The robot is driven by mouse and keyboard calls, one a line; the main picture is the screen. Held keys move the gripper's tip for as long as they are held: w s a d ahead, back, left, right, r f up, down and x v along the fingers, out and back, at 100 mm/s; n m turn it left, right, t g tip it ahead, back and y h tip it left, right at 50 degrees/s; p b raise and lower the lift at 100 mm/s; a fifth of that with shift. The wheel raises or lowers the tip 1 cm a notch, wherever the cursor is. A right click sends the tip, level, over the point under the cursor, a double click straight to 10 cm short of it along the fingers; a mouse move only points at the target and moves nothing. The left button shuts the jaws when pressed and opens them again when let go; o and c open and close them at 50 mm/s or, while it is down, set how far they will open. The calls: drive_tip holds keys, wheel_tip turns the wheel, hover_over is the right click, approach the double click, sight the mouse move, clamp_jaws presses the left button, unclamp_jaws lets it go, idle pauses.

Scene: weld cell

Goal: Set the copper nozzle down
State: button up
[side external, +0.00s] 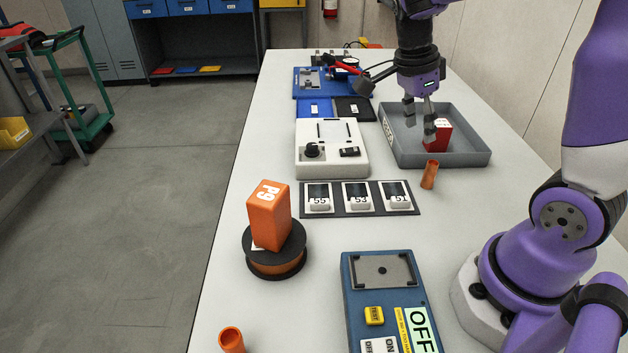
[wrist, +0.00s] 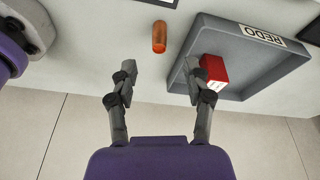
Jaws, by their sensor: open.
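A copper nozzle (side external: 429,175) is on the light table just in front of the grey tray, apart from it. It looks upright with a slight lean; its base contact is hard to judge. It also shows in the wrist view (wrist: 159,37), ahead of and between the fingertips, with nothing touching it. A second copper-coloured nozzle (side external: 231,340) is at the table's front left, cut off by the picture edge.
The grey tray (side external: 465,158), labelled REDO in the wrist view, holds a red block (side external: 438,136) near a finger. A dark plate with numbered cards (side external: 360,211), a white device (side external: 333,160), a spool (side external: 275,266) carrying an orange box (side external: 268,216), and a blue box (side external: 350,310) stand around.

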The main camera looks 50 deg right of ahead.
drive_tip(key=s+a+r+n+t+y, duration=0.1)
drive_tip(key=a+n, duration=0.5)
drive_tip(key=n, duration=0.6)
drive_tip(key=s+a+r+n+t+y, duration=0.1)
drive_tip(key=s+a+r+n+t, duration=0.2)
drive_tip(key=a+n+t, duration=0.3)
drive_tip(key=a+n, duration=0.1)
drive_tip(key=n, duration=0.4)
drive_tip(key=shift+r+n, duration=0.25)
drive_tip(key=shift+n, duration=0.15)
drive_tip(key=shift+d, duration=0.1)
